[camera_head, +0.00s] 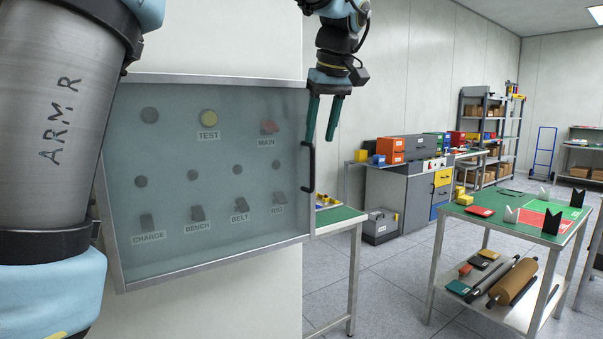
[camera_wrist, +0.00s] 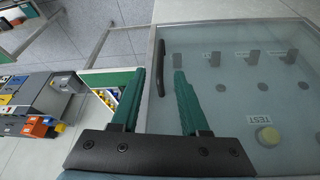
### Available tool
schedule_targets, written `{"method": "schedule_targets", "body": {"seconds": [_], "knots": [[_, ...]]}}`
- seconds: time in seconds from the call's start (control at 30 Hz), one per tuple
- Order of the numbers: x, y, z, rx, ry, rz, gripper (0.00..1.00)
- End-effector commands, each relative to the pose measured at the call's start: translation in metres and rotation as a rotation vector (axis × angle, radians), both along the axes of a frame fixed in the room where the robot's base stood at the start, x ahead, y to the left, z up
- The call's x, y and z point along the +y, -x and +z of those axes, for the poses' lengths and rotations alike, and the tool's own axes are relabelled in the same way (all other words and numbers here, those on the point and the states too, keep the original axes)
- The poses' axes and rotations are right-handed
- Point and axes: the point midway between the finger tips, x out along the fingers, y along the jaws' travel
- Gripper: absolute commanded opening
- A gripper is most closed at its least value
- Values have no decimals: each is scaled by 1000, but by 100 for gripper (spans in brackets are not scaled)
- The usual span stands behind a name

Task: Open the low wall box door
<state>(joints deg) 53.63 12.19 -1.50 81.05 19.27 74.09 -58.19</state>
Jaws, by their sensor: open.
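The wall box door (camera_head: 215,245) is a frosted, see-through panel in a grey metal frame, and it looks shut. Knobs, switches and labels such as TEST and MAIN show through it. A black bar handle (camera_head: 308,167) stands upright on its right edge. My gripper (camera_head: 322,138) is open and empty, fingers pointing down, just above and slightly right of the handle. In the wrist view, the handle (camera_wrist: 161,68) lies ahead of and between the green fingers of my gripper (camera_wrist: 163,76), apart from them. The door (camera_wrist: 240,95) fills the right side there.
My arm covers the left of the head view, hiding the box's left edge partly. A green-topped bench (camera_head: 338,216) stands right of and below the box. Another green table (camera_head: 530,222) and a grey cabinet (camera_head: 400,190) stand farther right.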

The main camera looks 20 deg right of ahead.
Motion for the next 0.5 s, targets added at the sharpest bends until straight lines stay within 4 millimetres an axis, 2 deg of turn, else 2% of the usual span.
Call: {"method": "schedule_targets", "body": {"seconds": [0.5], "knots": [[2,-33,-79,3,-3,0,45]]}}
